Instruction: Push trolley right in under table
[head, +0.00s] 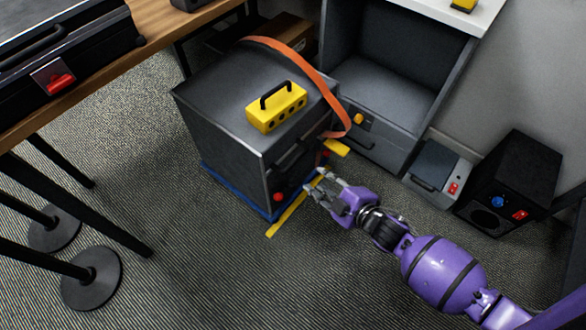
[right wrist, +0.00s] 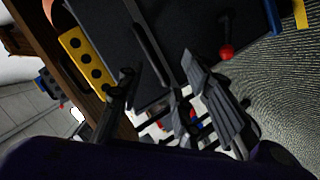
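The trolley looks to be the dark grey box (head: 215,115) on a blue base, standing on the carpet at the middle of the head view. Its front has a dark bar handle and a red knob (head: 278,197). In the right wrist view the handle (right wrist: 148,40) and red knob (right wrist: 226,51) are close. The wooden table (head: 165,30) is at upper left, and the trolley's far corner is near its edge. My right gripper (head: 313,184) is just in front of the trolley's front, its fingers apart and empty. Whether it touches is unclear. My left gripper is out of view.
A yellow block (head: 277,107) with a black handle sits on the trolley, and an orange strap (head: 305,65) lies across it. A grey open cabinet (head: 385,85), a small grey box (head: 436,166) and a black speaker-like box (head: 508,182) stand right. Table legs (head: 75,205) stand left; carpet between is clear.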

